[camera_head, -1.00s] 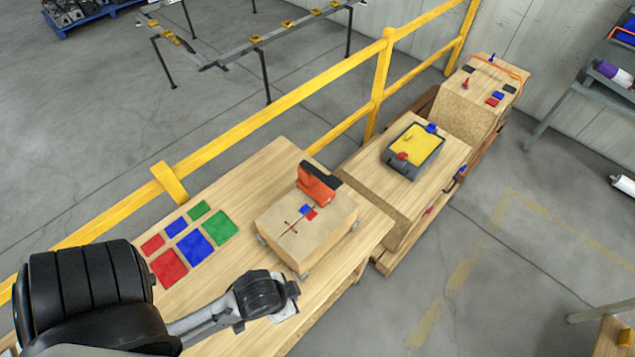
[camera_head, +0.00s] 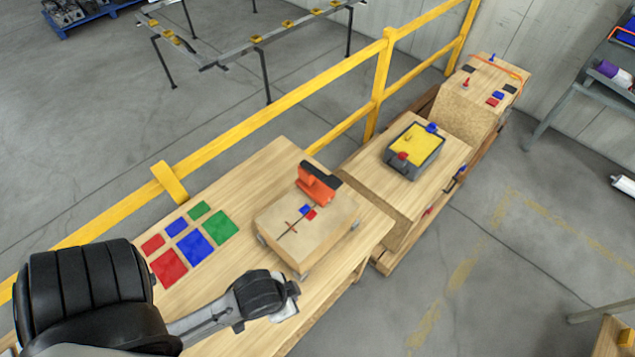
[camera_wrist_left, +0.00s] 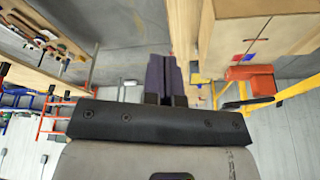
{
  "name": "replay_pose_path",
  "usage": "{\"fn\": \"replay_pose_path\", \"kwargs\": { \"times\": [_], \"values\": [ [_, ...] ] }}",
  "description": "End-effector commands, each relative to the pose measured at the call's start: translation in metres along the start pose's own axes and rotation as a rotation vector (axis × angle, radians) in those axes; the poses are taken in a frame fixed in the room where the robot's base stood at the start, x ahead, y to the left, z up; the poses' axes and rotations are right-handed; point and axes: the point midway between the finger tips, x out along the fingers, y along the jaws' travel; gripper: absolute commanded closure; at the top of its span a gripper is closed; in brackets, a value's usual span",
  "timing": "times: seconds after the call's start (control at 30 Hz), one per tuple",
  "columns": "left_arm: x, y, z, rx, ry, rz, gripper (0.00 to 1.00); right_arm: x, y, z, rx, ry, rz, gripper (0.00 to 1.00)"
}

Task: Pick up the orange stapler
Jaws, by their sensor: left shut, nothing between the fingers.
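The orange stapler (camera_head: 318,187) with a black top stands at the back edge of a wooden box (camera_head: 305,236) on the near table. It also shows in the left wrist view (camera_wrist_left: 250,73), right of my fingers and apart from them. My left arm comes in from the left in the head view, its wrist end in front of the box; the fingers are hard to make out there. In the left wrist view my left gripper (camera_wrist_left: 164,62) has its two dark fingers together, with nothing between them. My right gripper is in neither view.
Red, blue and green squares (camera_head: 194,247) lie flat left of the box. A yellow railing (camera_head: 270,107) runs behind the tables. A yellow-filled grey tray (camera_head: 428,161) sits on the neighbouring table, with a taller wooden block (camera_head: 467,115) beyond it.

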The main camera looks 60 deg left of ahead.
Motion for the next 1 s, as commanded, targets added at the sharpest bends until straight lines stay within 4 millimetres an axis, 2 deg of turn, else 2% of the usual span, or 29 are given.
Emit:
{"fn": "replay_pose_path", "kwargs": {
  "times": [0.2, 0.9, 1.0],
  "values": [
    [0.0, 0.0, -0.0001, 0.0, 0.0, 0.0, 0.98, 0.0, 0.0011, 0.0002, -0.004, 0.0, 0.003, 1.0],
    [0.0001, -0.0001, -0.0001, 0.0, 0.0, 0.0, 0.31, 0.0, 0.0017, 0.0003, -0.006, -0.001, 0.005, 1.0],
    [0.0001, -0.0001, -0.0001, 0.0, 0.0, 0.0, 0.28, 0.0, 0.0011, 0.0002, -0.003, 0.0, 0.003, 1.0]
  ]
}}
